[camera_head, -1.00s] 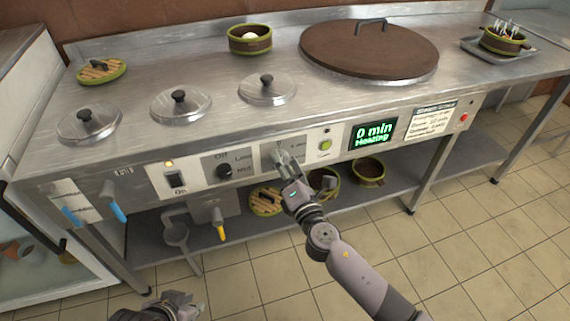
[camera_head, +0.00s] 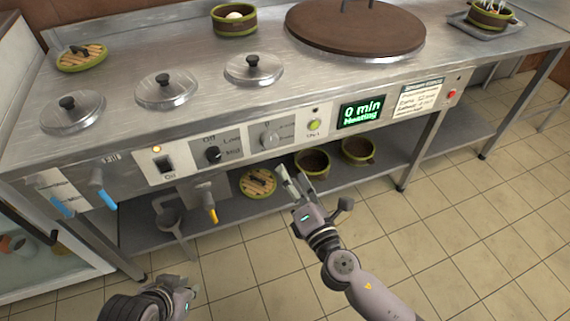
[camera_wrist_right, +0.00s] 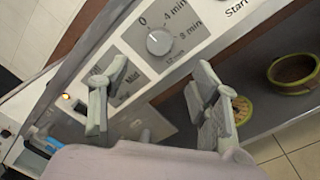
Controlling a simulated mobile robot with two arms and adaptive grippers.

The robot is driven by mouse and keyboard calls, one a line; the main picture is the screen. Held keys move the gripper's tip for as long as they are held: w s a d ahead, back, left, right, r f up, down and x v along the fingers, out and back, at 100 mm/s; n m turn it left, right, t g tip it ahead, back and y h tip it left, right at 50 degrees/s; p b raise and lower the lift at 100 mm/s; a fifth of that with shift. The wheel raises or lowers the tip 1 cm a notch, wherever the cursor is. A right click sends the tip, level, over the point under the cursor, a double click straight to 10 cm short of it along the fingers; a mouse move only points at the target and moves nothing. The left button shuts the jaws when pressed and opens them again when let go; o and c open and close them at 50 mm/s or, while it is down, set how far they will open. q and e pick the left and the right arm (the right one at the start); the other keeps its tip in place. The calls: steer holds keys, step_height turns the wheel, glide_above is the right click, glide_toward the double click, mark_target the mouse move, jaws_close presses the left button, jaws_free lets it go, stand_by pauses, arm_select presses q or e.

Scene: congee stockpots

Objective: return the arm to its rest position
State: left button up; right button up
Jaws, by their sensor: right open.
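My right gripper (camera_head: 288,182) is in front of the steel counter's control panel, below the timer knob (camera_head: 269,136). In the right wrist view its two fingers (camera_wrist_right: 160,108) are spread with nothing between them, and the timer knob (camera_wrist_right: 159,41) lies beyond them, untouched. My left gripper (camera_head: 180,296) is low at the bottom edge of the head view, over the floor and away from the counter. Its fingers are too small and partly cut off to tell their state.
The panel also has a power switch (camera_head: 166,163), a heat knob (camera_head: 213,155), a green start button (camera_head: 314,124) and a display reading "0 min Heating" (camera_head: 361,111). Pots (camera_head: 312,162) stand on the lower shelf. Lidded wells (camera_head: 166,88) are on top. The floor (camera_head: 440,250) in front is clear.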

steer(key=shift+s+d, duration=0.15)
steer(key=shift+s, duration=0.2)
stand_by(0.3)
